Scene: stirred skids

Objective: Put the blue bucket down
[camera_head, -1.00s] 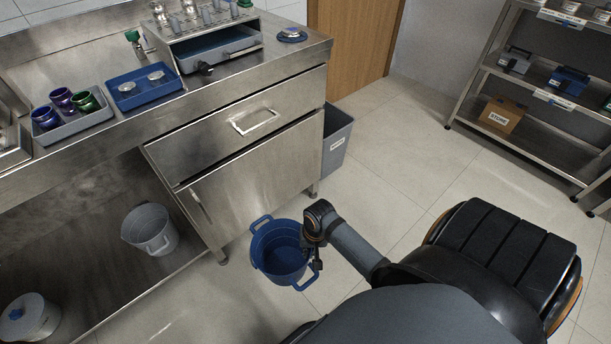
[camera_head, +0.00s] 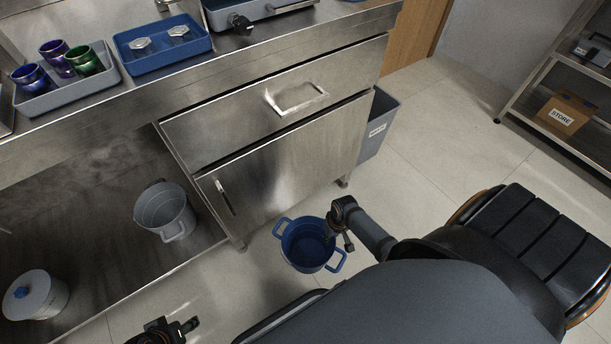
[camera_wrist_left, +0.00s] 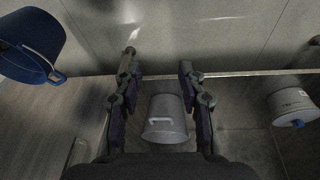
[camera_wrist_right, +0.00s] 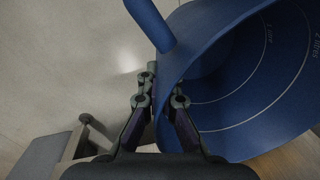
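The blue bucket (camera_head: 303,247) is by the cabinet's lower front in the head view, its opening facing up. My right gripper (camera_head: 342,230) is at its right rim. In the right wrist view, the fingers (camera_wrist_right: 162,95) are shut on the wall of the bucket (camera_wrist_right: 235,85), one inside and one outside. I cannot tell whether its base touches the floor. My left gripper (camera_head: 180,328) is at the bottom edge of the head view. In the left wrist view its fingers (camera_wrist_left: 157,75) are apart and empty, with the blue bucket (camera_wrist_left: 30,40) at the upper left.
A grey bucket (camera_head: 165,212) and a lidded white pot (camera_head: 38,297) stand on the low shelf under the counter. The steel cabinet (camera_head: 275,150) is just behind the blue bucket. A grey bin (camera_head: 377,125) stands beyond it. Floor (camera_head: 440,160) on the right is clear.

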